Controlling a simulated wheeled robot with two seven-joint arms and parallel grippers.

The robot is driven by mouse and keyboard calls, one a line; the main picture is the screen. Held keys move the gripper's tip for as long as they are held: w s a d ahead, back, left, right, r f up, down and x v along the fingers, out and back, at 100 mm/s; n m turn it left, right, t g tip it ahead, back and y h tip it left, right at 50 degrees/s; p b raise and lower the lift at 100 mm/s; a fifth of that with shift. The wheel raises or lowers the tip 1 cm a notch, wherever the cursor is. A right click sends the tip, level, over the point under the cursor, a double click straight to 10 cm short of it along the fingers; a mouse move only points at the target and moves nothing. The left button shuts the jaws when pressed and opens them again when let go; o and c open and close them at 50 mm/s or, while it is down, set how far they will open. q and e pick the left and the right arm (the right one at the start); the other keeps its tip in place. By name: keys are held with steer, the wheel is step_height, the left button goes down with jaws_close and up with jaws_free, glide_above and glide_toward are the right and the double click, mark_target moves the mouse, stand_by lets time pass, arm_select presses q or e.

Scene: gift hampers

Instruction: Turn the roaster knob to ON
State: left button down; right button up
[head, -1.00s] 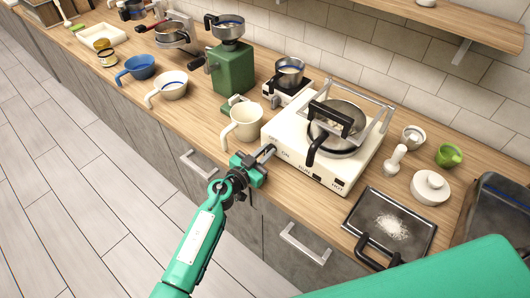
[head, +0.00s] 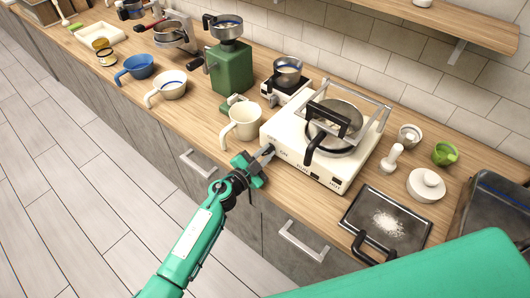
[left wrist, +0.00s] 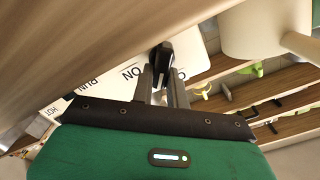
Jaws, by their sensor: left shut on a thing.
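The roaster (head: 318,150) is a white box on the counter with a round pan and glass-like lid on top, under a metal frame with a black handle. Its front panel carries ON, RUN and HOT markings. My left gripper (head: 265,152) is at the panel's left end, by the ON marking. In the left wrist view its two fingers (left wrist: 162,85) are shut on the dark roaster knob (left wrist: 161,57), beside the ON lettering. The fingers partly hide the knob, so its exact pointing is hard to tell. My right gripper is not in view.
A cream mug (head: 242,122) stands close left of the roaster. A green grinder (head: 230,68) and a small scale with a metal pot (head: 288,70) are behind. A dark tray with white powder (head: 388,222) lies right. Floor in front is clear.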

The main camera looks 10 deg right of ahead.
arm_select(q)
steer(key=shift+m, duration=0.3)
steer(key=c, duration=1.4)
jaws_free()
steer(key=shift+s+a, duration=0.1)
steer(key=v, duration=1.3)
steer(key=shift+s+a, duration=0.2)
